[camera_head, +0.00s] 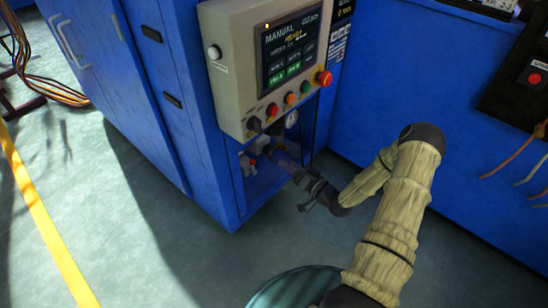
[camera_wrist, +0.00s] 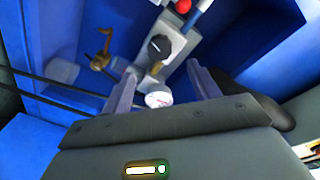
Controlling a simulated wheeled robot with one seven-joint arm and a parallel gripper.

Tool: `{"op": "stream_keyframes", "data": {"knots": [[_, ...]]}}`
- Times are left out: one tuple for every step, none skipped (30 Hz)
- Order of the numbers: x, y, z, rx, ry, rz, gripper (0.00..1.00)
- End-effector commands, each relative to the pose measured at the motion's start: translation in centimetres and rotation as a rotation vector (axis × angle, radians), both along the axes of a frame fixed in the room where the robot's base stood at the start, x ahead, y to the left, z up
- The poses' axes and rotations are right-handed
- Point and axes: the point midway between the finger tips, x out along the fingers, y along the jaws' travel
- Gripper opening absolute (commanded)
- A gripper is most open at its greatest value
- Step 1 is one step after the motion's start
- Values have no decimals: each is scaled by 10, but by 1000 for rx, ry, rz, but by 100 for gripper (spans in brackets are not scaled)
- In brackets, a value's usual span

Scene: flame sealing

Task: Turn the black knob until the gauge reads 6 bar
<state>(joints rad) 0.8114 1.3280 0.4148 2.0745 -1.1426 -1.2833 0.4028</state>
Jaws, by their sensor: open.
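The black knob (camera_wrist: 159,47) is round and sits on a pale grey fitting in the wrist view. The white-faced gauge (camera_wrist: 158,99) is close to it, partly cut off by my gripper's body; its reading is too small to tell. In the head view the gauge (camera_head: 292,118) shows just under the control panel. My gripper (camera_wrist: 161,71) is open, its two fingers on either side of the fitting in the picture, with the knob beyond the fingertips. Whether they touch anything cannot be told. In the head view my gripper (camera_head: 272,149) reaches into the recess below the panel.
A beige control panel (camera_head: 233,75) with a screen and coloured buttons overhangs the recess in the blue cabinet (camera_head: 190,130). A brass fitting (camera_wrist: 101,50) and a red part (camera_wrist: 183,6) are near the knob. Blue walls enclose the recess. Open floor (camera_head: 110,210) lies to the left.

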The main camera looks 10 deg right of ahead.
Motion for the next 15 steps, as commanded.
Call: {"op": "stream_keyframes", "data": {"knots": [[8, 6, -4, -1, -2, 4, 61], [13, 8, -4, 0, -2, 3, 61], [19, 12, -4, -1, -2, 3, 61], [23, 15, -4, -1, -2, 3, 61], [28, 17, -4, -2, -3, 3, 61], [34, 21, -4, -2, -3, 3, 61], [38, 24, -4, -2, -3, 3, 61], [43, 27, -4, -1, -2, 3, 61], [49, 30, -4, -1, -2, 3, 61], [53, 32, -4, 0, -2, 2, 61], [57, 34, -4, -1, -2, 1, 61], [61, 37, -3, -2, -2, 2, 61], [64, 39, -3, -3, -2, 3, 61], [66, 40, -3, -2, -1, 1, 61], [69, 41, -2, -1, -1, 0, 61]]}}
